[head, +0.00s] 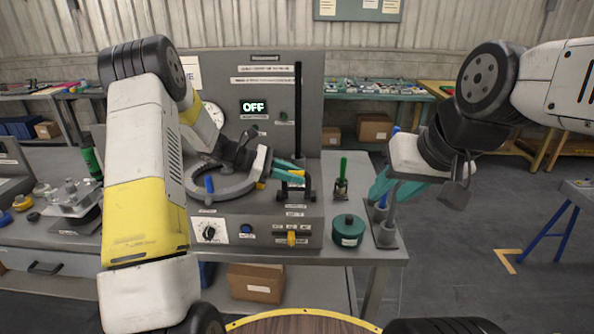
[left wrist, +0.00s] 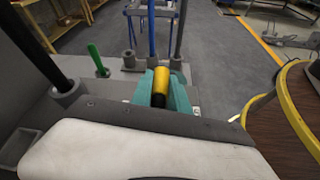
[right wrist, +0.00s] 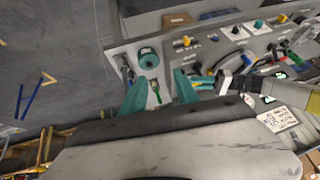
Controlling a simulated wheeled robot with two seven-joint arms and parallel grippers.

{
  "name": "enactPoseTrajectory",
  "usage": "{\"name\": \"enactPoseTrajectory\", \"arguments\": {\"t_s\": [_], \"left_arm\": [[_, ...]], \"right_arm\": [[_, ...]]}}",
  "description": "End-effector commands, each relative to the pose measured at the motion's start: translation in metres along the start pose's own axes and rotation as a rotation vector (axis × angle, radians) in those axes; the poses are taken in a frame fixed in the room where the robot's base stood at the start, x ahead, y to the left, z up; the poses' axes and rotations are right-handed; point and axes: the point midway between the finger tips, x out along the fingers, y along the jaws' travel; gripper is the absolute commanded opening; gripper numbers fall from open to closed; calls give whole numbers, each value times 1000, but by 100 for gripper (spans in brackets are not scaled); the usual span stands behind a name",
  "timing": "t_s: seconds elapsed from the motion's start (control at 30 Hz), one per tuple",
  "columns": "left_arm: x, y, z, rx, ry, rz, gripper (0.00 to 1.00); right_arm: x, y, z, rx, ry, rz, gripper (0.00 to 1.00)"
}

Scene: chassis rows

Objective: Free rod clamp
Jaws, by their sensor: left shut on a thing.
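My left gripper (head: 292,172) is shut on a yellow-and-black handle at the front of the test stand, beside the black upright rod (head: 298,105). In the left wrist view its teal fingers lie on both sides of the yellow handle (left wrist: 177,83). The rod's grey collar (left wrist: 67,92) stands left of the fingers there. In the head view the fingers hide much of the handle and clamp.
A green-handled tool (head: 343,168) stands upright on the bench between the grippers. A round teal container (head: 348,232) sits at the front edge. The back panel shows a lit OFF sign (head: 253,106). A grey ring fixture (head: 215,185) lies left of the clamp.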

Motion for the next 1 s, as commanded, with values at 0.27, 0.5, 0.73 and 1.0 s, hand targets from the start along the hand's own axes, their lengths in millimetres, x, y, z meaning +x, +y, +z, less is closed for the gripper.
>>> {"name": "enactPoseTrajectory", "arguments": {"t_s": [0.27,0.5,0.73,1.0], "left_arm": [[-1,1,0,2,0,2,0],[-1,1,0,2,0,2,0],[-1,1,0,2,0,3,0],[0,1,0,3,0,3,0]], "right_arm": [[6,-7,-22,-136,-19,-6,0],[36,-35,-85,-572,-67,-54,0],[82,-73,-140,-1009,-85,-143,0],[126,-105,-172,-1333,-69,-230,0]]}}
